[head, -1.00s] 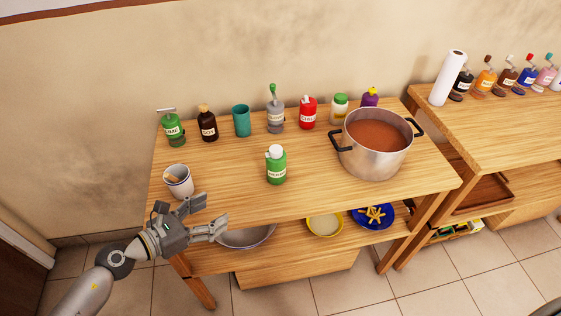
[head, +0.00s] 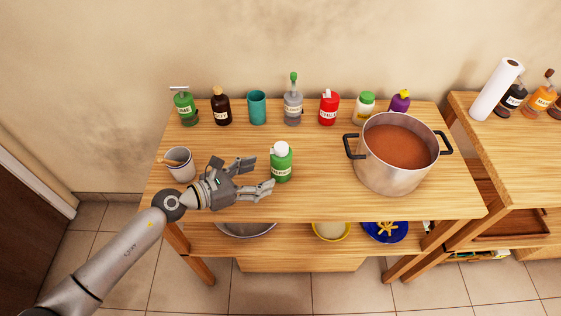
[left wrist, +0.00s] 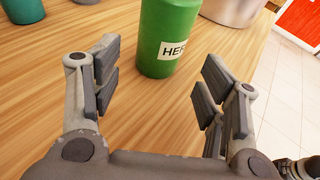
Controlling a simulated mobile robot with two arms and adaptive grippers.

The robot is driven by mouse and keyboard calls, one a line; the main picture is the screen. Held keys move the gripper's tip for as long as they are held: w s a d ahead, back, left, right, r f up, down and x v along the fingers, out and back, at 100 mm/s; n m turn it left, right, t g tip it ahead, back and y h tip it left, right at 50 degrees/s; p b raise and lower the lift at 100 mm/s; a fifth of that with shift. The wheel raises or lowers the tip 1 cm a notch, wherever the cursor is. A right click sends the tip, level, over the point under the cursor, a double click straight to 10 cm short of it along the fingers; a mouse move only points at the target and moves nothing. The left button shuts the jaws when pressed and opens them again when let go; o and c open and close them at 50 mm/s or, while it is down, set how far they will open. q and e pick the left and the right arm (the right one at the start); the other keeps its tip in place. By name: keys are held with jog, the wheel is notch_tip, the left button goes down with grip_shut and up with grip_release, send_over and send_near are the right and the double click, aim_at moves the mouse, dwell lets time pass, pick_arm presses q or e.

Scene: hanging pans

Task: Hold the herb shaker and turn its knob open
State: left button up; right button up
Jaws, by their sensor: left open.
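The herb shaker (head: 281,165) is a green bottle with a white label and a white top. It stands upright near the front middle of the table. In the left wrist view its green body (left wrist: 165,35) and part of the label show ahead of the fingers; its top is out of frame. My left gripper (head: 262,174) is open and empty, just left of the shaker, with its fingers pointing at it. In the left wrist view the open fingers (left wrist: 157,85) have the shaker slightly beyond them, apart from it. My right gripper is not in view.
A large pot (head: 392,170) of brown-red liquid stands right of the shaker. Several bottles and a teal cup (head: 257,108) line the back. Bowls sit on the lower shelf. The tabletop around the shaker is clear.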

aim_at(272, 171)
pick_arm(q)
jog(key=x, duration=0.5)
jog(key=shift+d, duration=0.1)
jog(key=shift+b+x, duration=0.35)
jog(key=shift+x, duration=0.55)
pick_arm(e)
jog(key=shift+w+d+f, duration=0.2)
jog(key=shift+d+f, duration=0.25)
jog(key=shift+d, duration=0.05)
pick_arm(q)
jog(key=shift+c, duration=0.3)
jog(key=c, duration=0.9)
jog(key=shift+o, duration=0.2)
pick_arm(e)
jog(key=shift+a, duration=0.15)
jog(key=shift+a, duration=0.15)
